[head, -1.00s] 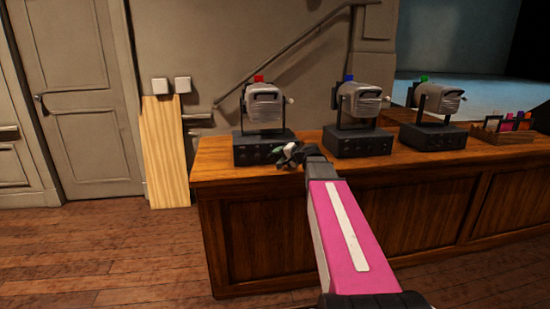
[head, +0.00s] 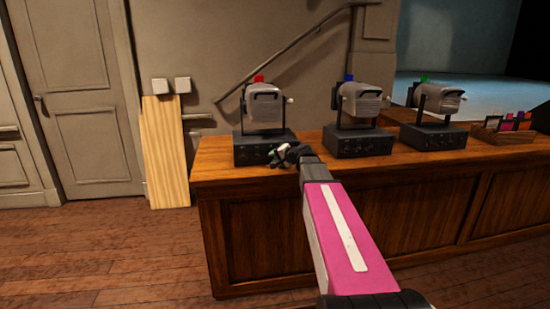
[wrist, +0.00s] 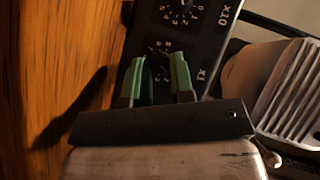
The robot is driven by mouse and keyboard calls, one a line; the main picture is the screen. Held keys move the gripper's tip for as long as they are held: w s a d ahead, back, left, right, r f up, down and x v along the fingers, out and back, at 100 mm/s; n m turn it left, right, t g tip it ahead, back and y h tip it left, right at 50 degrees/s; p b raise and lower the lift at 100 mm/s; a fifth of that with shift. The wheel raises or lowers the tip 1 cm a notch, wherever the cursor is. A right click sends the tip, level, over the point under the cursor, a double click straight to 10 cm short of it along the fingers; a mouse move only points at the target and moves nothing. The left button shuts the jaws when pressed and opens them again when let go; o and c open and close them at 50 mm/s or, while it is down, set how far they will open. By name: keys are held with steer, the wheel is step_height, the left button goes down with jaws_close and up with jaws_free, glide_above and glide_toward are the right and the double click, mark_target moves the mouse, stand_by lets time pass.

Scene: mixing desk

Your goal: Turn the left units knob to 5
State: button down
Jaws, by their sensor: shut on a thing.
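The left unit is a black control box (head: 258,150) with a grey spotlight (head: 264,106) and a red piece (head: 259,78) on top, at the left end of the desk. In the wrist view its dark panel (wrist: 211,58) shows an upper dial (wrist: 184,15) marked X10 and a lower dial marked X1. My gripper (head: 277,157) is at the front of this box. In the wrist view its green fingers (wrist: 160,72) are on either side of the X1 units knob (wrist: 161,76), shut on it. The knob is dark and mostly hidden, and I cannot read its setting.
Two similar spotlight units stand to the right, one with a blue piece (head: 349,78) and one with a green piece (head: 424,79). A small tray (head: 500,138) with coloured cards is at the far right. The wooden desk (head: 380,176) is otherwise mostly clear.

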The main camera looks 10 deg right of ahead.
steer(key=m+y, duration=0.1)
steer(key=m+t+y, duration=0.1)
steer(key=m, duration=0.1)
steer(key=shift+f+t+y, duration=0.3)
stand_by(0.3)
steer(key=c, duration=1)
jaws_free()
steer(key=shift+d, duration=0.1)
steer(key=shift+s, duration=0.1)
steer(key=v, duration=1)
steer(key=shift+s+d, duration=0.2)
steer(key=shift+s, duration=0.05)
